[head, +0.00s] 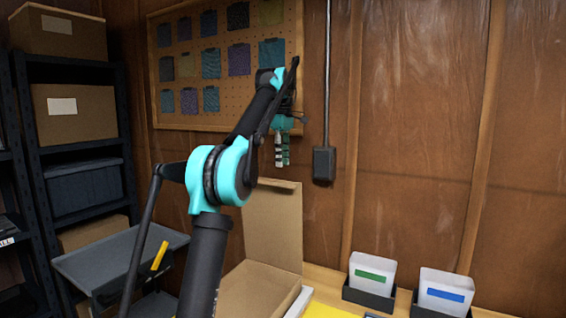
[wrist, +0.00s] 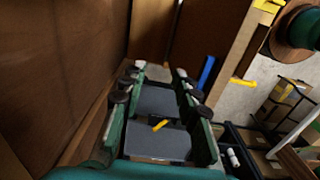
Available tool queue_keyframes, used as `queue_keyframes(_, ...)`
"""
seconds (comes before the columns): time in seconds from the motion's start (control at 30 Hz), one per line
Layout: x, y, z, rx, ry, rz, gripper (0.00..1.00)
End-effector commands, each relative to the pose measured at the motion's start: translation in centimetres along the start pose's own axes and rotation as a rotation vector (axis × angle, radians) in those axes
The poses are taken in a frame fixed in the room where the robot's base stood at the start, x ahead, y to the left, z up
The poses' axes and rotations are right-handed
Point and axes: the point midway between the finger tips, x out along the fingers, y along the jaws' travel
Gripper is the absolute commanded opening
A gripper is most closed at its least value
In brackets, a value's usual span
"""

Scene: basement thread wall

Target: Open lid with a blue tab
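My gripper (head: 282,162) hangs in the air in front of the wooden wall, below the pegboard. Its two green fingers also show in the wrist view (wrist: 160,71), apart with nothing between them. A cardboard box (head: 258,288) stands on the bench below it, with its lid or back panel (head: 272,220) upright. No blue tab is visible on that panel in the head view. A narrow blue strip (wrist: 207,73) shows beyond the right finger in the wrist view; I cannot tell what it is fixed to. My gripper touches nothing that I can see.
Black holders with white cards, one with a green label (head: 370,275) and one with a blue label (head: 445,293), stand at right. A black wall box (head: 324,164) is beside my gripper.

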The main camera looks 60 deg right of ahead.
Motion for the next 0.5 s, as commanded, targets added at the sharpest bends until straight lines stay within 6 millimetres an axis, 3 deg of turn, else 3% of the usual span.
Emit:
queue_keyframes(0.1, 0.0, 0.0, 0.0, 0.000, 0.000, 0.000, 0.29)
queue_keyframes(0.33, -1.0, -1.4, 0.5, 0.002, 0.038, 0.030, 0.00)
queue_keyframes(0.5, -2.7, -4.3, 1.4, 0.009, 0.120, 0.100, 0.00)
